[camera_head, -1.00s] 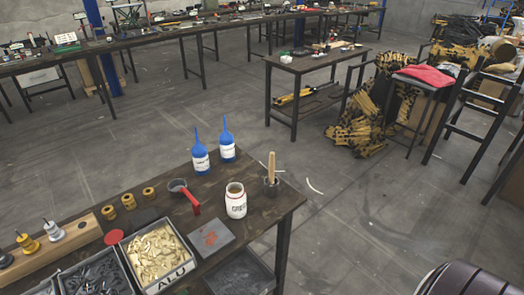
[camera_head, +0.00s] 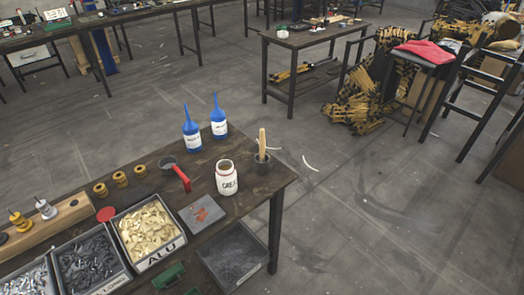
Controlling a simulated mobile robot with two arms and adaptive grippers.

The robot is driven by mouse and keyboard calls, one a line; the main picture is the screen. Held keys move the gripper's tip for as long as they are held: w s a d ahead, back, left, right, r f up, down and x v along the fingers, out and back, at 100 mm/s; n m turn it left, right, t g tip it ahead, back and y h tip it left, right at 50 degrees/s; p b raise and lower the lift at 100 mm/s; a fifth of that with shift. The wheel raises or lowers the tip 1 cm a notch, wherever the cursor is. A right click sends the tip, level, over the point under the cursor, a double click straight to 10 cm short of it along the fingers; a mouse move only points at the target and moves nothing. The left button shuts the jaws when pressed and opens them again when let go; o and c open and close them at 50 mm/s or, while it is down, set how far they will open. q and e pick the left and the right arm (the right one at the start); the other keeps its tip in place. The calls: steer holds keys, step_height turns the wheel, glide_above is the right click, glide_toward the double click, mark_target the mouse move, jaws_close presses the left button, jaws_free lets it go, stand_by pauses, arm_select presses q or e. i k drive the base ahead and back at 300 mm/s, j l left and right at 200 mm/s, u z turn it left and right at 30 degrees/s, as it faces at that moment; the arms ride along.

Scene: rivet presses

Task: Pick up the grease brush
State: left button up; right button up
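The grease brush (camera_head: 262,141) stands upright near the right end of the near workbench, only its pale wooden handle showing. Its lower end is hidden inside a small dark cup (camera_head: 262,164). A white jar with a grease label (camera_head: 227,180) stands just left of the cup, its top open. Neither my left nor my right gripper is in view.
Two blue bottles (camera_head: 191,132) stand behind the jar. A red-handled tool (camera_head: 181,177) and a grey plate with a red smear (camera_head: 202,213) lie to its left. Bins of rivets (camera_head: 147,233) line the bench front.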

mark_target(262, 142)
steer(key=i+l+u, duration=0.35)
steer(key=l+u, duration=0.3)
steer(key=l, duration=0.3)
steer(key=i+l+u, duration=0.15)
steer(key=l+u, duration=0.2)
steer(key=l, duration=0.2)
steer(key=l+u, duration=0.3)
steer(key=l, duration=0.25)
